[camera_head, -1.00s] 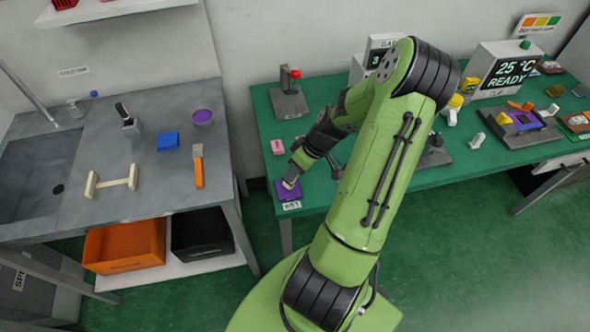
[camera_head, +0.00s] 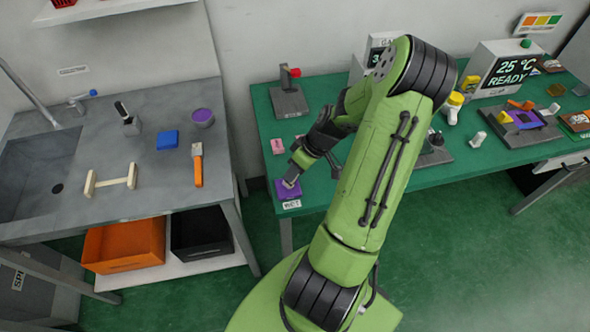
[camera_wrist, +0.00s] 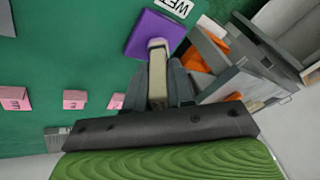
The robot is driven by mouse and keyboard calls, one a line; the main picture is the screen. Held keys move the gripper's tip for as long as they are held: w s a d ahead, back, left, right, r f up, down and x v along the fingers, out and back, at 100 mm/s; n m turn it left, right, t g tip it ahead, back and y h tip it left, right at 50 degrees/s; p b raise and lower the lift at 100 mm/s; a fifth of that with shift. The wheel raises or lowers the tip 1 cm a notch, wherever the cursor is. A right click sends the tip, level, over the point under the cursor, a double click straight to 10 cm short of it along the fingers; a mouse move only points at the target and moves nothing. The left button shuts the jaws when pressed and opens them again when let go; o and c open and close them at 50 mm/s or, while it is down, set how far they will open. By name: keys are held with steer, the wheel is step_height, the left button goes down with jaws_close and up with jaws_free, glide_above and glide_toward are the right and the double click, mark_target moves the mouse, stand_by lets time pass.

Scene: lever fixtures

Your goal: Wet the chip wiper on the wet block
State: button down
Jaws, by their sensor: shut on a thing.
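The wet block is a purple square block (camera_head: 288,189) at the left front of the green table, beside a white "WET" label (camera_head: 292,205). It also shows in the wrist view (camera_wrist: 155,31), near the top. My gripper (camera_head: 293,179) is over the block, pointing down at it. In the wrist view my gripper (camera_wrist: 158,80) is shut on a pale, narrow piece, the chip wiper (camera_wrist: 157,62). The wiper's far end overlaps the purple block in that view. I cannot tell whether it touches or hovers just above.
A pink block (camera_head: 278,146) lies behind the wet block. A lever fixture with a red knob (camera_head: 290,98) stands at the table's back left. The grey sink bench (camera_head: 110,180) is left, across a gap. Further fixtures and the "READY" display (camera_head: 508,70) are right.

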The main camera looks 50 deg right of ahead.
stand_by(0.3)
step_height(320, 180, up, 7)
steer(key=p, duration=0.5)
steer(key=shift+p, duration=0.3)
stand_by(0.4)
